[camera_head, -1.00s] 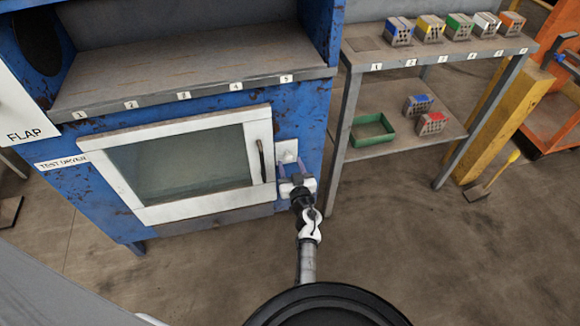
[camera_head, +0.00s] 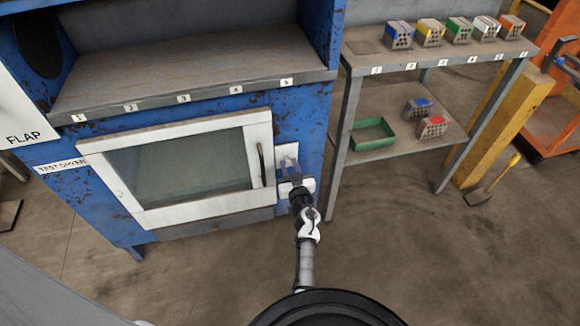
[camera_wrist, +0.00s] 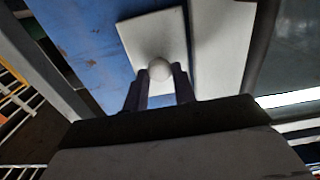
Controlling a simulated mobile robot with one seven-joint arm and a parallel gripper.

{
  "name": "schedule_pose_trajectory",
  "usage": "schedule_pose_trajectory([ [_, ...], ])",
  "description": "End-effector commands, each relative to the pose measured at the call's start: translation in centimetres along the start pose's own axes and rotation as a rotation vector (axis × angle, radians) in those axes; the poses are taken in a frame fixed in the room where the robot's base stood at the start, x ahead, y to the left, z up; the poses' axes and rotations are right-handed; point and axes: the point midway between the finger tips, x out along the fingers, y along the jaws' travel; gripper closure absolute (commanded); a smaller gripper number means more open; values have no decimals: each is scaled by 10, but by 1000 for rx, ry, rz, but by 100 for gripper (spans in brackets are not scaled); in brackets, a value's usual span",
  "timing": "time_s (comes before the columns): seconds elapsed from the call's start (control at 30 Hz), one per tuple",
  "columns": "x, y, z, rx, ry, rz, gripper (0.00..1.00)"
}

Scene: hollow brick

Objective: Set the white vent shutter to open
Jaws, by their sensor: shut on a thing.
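The white vent shutter is a pale plate (camera_head: 287,151) on the blue front of the test dryer, just right of the glass door. It also shows in the wrist view as a white plate (camera_wrist: 150,35) with a round white knob (camera_wrist: 159,71). My gripper (camera_head: 289,171) reaches the plate from the front. In the wrist view my gripper (camera_wrist: 162,80) has its two dark fingers on either side of the knob, shut on it. The fingers cover part of the knob and the plate's lower part. I cannot tell the shutter's setting.
The white-framed dryer door (camera_head: 190,170) with its dark handle (camera_head: 261,164) is close left of my gripper. A grey shelf (camera_head: 440,55) with several hollow bricks and a green tray (camera_head: 372,134) stands to the right. The floor in front is clear.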

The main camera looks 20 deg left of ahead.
Motion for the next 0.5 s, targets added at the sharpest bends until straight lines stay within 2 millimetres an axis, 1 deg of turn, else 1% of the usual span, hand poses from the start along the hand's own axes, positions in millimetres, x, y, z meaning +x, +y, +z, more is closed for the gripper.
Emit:
schedule_pose_trajectory([
  [0.07, 0, 7, -2, -1, -2, 3, 100],
  [0.13, 0, 19, -3, 0, -4, 4, 100],
  [0.3, 0, 59, -4, 0, -3, 7, 100],
  [0.4, 0, 74, -3, 0, -3, 5, 100],
  [0.5, 0, 83, -1, -1, -2, 3, 100],
])
